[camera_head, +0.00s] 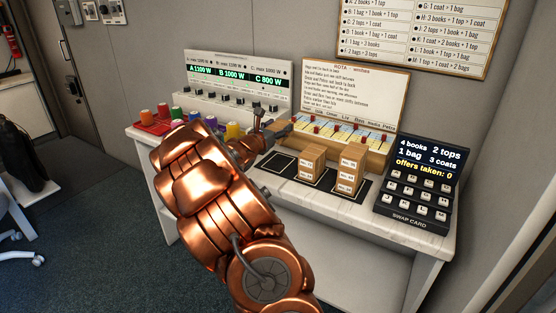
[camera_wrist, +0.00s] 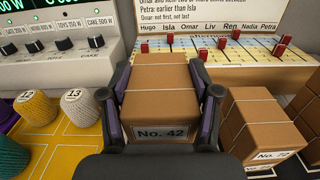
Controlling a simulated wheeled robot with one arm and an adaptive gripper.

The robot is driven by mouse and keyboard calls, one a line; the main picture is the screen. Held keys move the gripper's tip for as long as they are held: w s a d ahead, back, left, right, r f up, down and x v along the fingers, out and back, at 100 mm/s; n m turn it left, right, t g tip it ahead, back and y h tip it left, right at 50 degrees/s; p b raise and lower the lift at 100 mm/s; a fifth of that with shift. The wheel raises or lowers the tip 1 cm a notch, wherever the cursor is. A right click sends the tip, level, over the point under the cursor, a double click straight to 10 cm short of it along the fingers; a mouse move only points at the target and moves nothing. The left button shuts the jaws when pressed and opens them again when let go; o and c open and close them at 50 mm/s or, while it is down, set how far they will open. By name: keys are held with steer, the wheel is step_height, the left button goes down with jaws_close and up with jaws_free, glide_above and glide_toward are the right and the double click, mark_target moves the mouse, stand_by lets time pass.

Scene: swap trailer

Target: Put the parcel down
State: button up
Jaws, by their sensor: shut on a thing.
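My gripper (camera_wrist: 163,95) is shut on a brown parcel (camera_wrist: 158,88), with a dark finger on each side of it. The parcel is tied with string and its label reads No. 42. In the head view my gripper (camera_head: 266,134) is over the back left of the counter, in front of the rota board; my arm and fingers hide most of the held parcel there. I cannot tell its exact height above the counter.
A slotted rota rack with red pegs (camera_wrist: 262,52) stands behind the parcels. A panel with knobs (camera_head: 237,73) is at the back left. Numbered spools (camera_wrist: 80,104) stand left of my gripper. A swap card keypad (camera_head: 415,186) is at the right end. The front left dark pad looks bare.

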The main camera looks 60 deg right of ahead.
step_height(320, 180, down, 8)
steer(key=shift+w+f, duration=0.1)
steer(key=shift+f, duration=0.15)
stand_by(0.4)
steer(key=shift+f+b, duration=0.35)
steer(key=shift+f, duration=0.35)
steer(key=o, duration=1.2)
steer(key=shift+o, duration=0.2)
steer(key=shift+r, duration=0.1)
steer(key=shift+r+p, duration=0.55)
steer(key=shift+r, duration=0.1)
steer(key=a+b, duration=0.1)
steer(key=a, duration=1.1)
steer(key=shift+s, duration=0.3)
steer(key=shift+f, duration=0.1)
